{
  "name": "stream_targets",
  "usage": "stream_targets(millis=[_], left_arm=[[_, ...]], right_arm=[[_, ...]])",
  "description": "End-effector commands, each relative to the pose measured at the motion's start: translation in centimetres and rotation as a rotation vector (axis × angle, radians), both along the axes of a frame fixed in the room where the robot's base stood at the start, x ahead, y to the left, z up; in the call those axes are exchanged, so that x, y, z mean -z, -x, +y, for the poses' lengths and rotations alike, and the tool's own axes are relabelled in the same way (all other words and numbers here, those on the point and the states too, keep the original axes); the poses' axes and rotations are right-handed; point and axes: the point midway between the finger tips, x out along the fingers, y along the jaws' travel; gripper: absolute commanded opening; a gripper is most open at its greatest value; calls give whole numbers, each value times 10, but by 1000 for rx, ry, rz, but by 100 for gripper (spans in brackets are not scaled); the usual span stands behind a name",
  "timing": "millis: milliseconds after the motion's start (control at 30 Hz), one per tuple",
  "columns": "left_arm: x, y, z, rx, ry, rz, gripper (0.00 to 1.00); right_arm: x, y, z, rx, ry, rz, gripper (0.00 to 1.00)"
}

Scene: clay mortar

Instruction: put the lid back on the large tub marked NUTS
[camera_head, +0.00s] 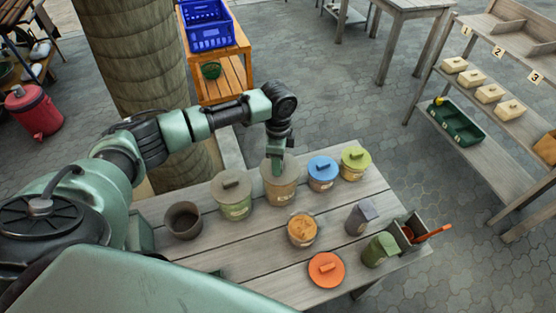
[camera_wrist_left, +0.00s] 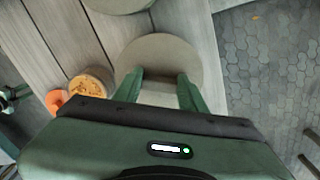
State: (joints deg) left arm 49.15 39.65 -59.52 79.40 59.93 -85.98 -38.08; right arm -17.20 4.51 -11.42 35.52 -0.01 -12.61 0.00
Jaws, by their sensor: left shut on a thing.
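A large tan tub (camera_head: 280,192) stands at the back middle of the table, with a grey round lid (camera_head: 291,166) at its top; its label is too small to read. My left gripper (camera_head: 277,169) points down over this lid and is shut on its handle. In the left wrist view the lid (camera_wrist_left: 165,50) lies under the fingers (camera_wrist_left: 158,88). It looks level and over the tub's mouth; I cannot tell whether it is fully seated. A second large tub (camera_head: 235,207) with a grey lid stands to its left. My right gripper is not in view.
A smaller open tub (camera_head: 302,231) and a loose orange lid (camera_head: 326,269) are in front. A blue-lidded tub (camera_head: 322,176) and a lime-lidded tub (camera_head: 355,164) stand close right. A dark open pot (camera_head: 183,220) is left. Grey (camera_head: 360,218) and green (camera_head: 379,250) containers stand front right.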

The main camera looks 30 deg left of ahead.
Motion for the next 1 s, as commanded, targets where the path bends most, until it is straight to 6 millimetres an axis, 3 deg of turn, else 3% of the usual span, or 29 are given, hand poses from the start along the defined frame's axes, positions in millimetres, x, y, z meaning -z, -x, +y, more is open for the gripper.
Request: stream_targets(millis=[1000], left_arm=[[3, 0, 0, 0, 0, 0, 2]], right_arm=[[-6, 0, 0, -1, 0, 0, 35]])
